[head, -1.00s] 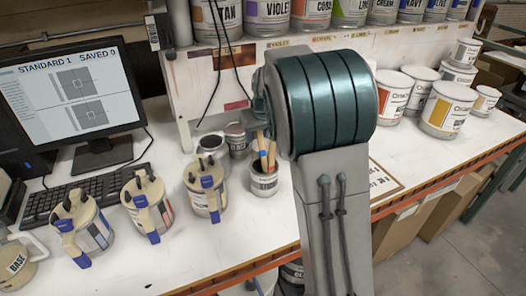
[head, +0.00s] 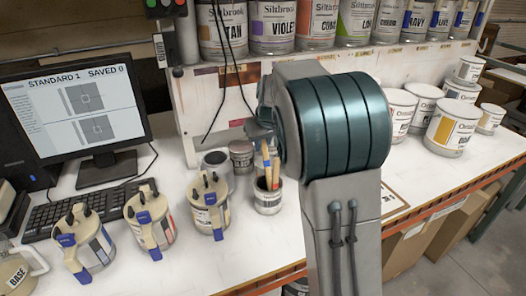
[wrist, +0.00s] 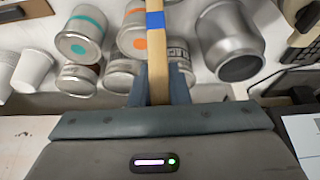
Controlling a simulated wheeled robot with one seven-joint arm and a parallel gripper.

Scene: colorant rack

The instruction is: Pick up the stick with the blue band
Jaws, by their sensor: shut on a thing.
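My gripper (wrist: 158,92) is shut on the wooden stick with the blue band (wrist: 156,55) in the wrist view. The stick runs up between the fingers, and the blue band crosses it beyond the fingertips. In the head view my gripper (head: 259,131) is at the tops of sticks standing in a small white can (head: 268,203), partly hidden by my arm. I cannot tell whether the held stick's lower end is still inside the can. Another stick (head: 275,172) leans in the same can.
Lidded containers with blue-banded handles (head: 210,210) stand left of the can. A grey metal cup (head: 215,168) stands behind it. A monitor (head: 75,105) and keyboard (head: 60,205) are at the left. Paint cans (head: 450,128) stand at the right, with more on the shelf (head: 320,58) above.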

